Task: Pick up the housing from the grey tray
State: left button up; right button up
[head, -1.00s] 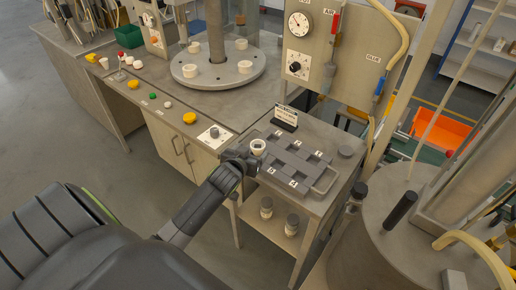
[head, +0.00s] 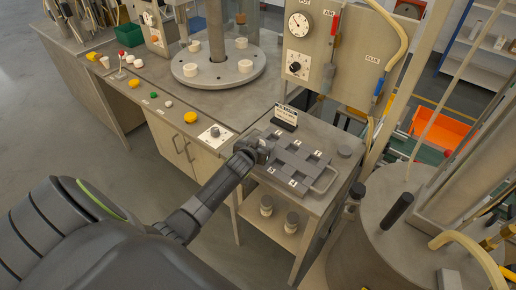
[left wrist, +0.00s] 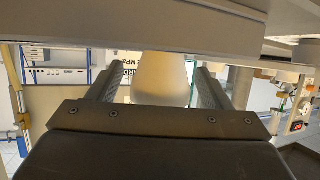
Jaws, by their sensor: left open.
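The grey tray (head: 297,164) lies on the small side table, with numbered cross pieces and a wire handle at its right end. My left gripper (head: 262,149) is at the tray's left end and mostly covers the housing there in the head view. In the left wrist view the white, rounded housing (left wrist: 163,78) stands between the two fingers of my left gripper (left wrist: 157,90). The fingers are open, with a gap visible on each side of it. The lower part of the housing is hidden. My right gripper is not in view.
A black label stand (head: 286,116) stands behind the tray. Two jars (head: 267,205) sit on the shelf below. A round turntable (head: 218,72) with white pieces is farther back.

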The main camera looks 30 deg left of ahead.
pick_arm(q)
jog(key=shift+w, duration=0.1)
jog(key=c, duration=1)
jog(key=shift+r, duration=0.1)
jog(key=shift+c, duration=0.2)
